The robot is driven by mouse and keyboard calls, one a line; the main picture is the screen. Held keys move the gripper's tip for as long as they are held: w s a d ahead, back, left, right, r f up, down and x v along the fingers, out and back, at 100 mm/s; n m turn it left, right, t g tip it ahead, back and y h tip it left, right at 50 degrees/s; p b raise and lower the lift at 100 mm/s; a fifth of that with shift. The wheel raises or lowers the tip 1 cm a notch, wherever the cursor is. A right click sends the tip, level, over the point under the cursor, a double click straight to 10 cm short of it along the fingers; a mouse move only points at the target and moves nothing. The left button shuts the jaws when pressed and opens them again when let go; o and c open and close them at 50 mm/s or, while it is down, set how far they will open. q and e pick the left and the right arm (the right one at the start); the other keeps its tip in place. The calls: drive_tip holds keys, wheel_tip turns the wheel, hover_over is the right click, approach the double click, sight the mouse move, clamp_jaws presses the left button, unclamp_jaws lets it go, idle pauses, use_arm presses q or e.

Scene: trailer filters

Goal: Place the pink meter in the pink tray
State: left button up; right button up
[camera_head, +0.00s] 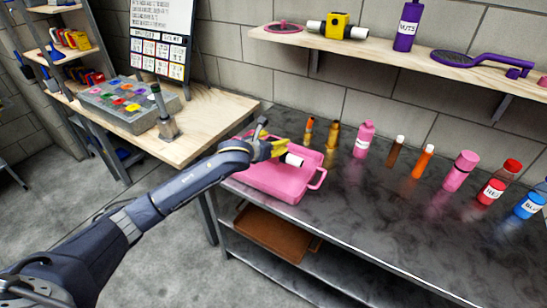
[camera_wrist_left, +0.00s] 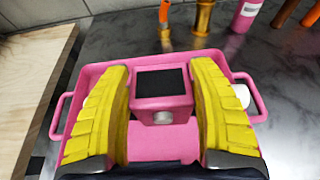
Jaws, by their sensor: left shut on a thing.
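The pink meter (camera_wrist_left: 163,105) has a dark square screen on top and a pink barrel; a white end pokes out at right. Only its white end (camera_head: 293,160) shows clearly in the head view. My left gripper (camera_head: 272,149), with yellow fingers, is shut on the meter, one finger on each side of its screen housing (camera_wrist_left: 162,72). The pink tray (camera_head: 262,187) has side handles and sits on the dark counter. The tray (camera_wrist_left: 79,102) lies beneath the gripper and meter; whether the meter touches its floor is hidden. My right gripper is out of view.
Several bottles stand along the counter, including a pink one (camera_head: 364,140) and a red one (camera_head: 499,182). A wooden bench (camera_head: 205,125) adjoins at left. A shelf (camera_head: 400,60) above holds a yellow-and-white meter (camera_head: 337,25). The front counter is clear.

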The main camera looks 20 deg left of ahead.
use_arm(q)
drive_tip(key=shift+f, duration=3.65)
drive_tip(key=o, duration=1.4)
drive_tip(key=shift+f, duration=0.15)
drive_tip(key=shift+o, duration=0.2)
drive_tip(key=v, duration=1.2)
